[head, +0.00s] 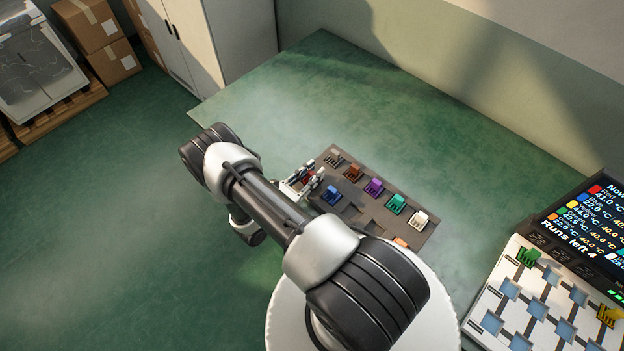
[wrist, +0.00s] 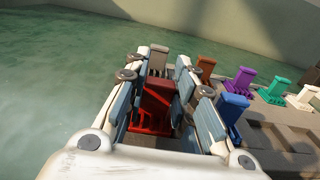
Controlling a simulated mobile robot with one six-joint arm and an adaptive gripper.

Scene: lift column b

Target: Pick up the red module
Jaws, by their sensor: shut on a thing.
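The red module (wrist: 154,108) stands between the two fingers of my gripper (wrist: 160,100) in the wrist view. The fingers are shut on its sides. In the head view the red module (head: 308,180) shows only as a small red patch, and my gripper (head: 304,182) is at the left end of the dark tray (head: 408,241). My arm and fingers hide most of the module there. I cannot tell whether its base still rests in the tray.
Blue (head: 331,195), brown (head: 353,173), purple (head: 374,187), green (head: 396,203), white (head: 418,219), grey (head: 333,158) and orange (head: 401,242) modules sit in the tray. A white board (head: 540,300) with square recesses and a display (head: 590,225) stand at right. The green table's far left is clear.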

